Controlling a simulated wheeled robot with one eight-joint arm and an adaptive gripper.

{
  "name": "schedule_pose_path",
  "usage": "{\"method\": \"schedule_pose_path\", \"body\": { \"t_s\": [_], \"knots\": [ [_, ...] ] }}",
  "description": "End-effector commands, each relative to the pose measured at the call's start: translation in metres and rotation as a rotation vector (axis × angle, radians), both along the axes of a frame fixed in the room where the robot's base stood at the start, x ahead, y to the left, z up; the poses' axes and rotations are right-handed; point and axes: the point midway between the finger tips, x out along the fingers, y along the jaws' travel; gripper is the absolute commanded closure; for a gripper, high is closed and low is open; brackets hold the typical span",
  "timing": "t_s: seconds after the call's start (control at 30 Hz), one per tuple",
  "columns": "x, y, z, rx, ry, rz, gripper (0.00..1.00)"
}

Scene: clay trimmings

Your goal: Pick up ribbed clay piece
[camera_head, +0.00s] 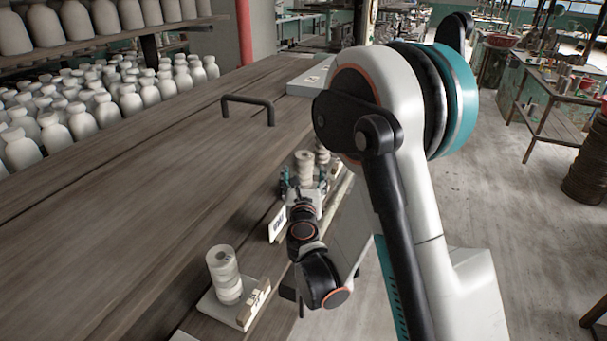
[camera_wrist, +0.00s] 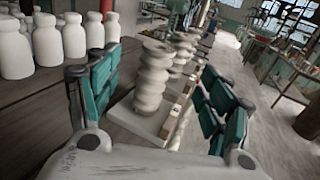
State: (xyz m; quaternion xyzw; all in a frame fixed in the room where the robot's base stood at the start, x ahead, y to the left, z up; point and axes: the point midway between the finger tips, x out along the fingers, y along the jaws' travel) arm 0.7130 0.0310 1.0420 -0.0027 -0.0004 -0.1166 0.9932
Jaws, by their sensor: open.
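A pale ribbed clay piece (camera_wrist: 151,82) with stacked rounded bulges stands upright on a flat light board (camera_wrist: 130,113) in the wrist view. The piece also shows in the head view (camera_head: 304,163), partly behind my gripper (camera_head: 304,187). In the wrist view my gripper (camera_wrist: 157,84) is open, with teal finger pads to the left and right of the piece. Visible gaps separate the pads from it. Its lower part shows between the fingers; I cannot judge the depth exactly.
Another pale stacked piece (camera_head: 224,272) stands on a board nearer on the wooden bench (camera_head: 150,215). More ribbed pieces (camera_wrist: 184,45) stand in a row beyond. Several white bottles (camera_head: 130,90) fill the left side. A dark handle (camera_head: 248,101) rises from the bench. Open floor (camera_head: 490,190) lies right.

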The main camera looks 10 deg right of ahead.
Motion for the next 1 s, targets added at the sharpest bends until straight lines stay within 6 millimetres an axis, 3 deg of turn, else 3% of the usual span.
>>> {"method": "schedule_pose_path", "body": {
  "t_s": [0.3, 0.63, 0.8, 1.0],
  "knots": [
    [0.057, -0.015, -0.002, 0.003, 0.000, -0.003, 0.27],
    [0.082, -0.021, -0.005, 0.005, 0.000, -0.003, 0.27],
    [0.106, -0.025, -0.014, 0.005, 0.000, -0.003, 0.27],
    [0.123, -0.029, -0.011, 0.005, 0.000, -0.002, 0.27]
  ]
}}
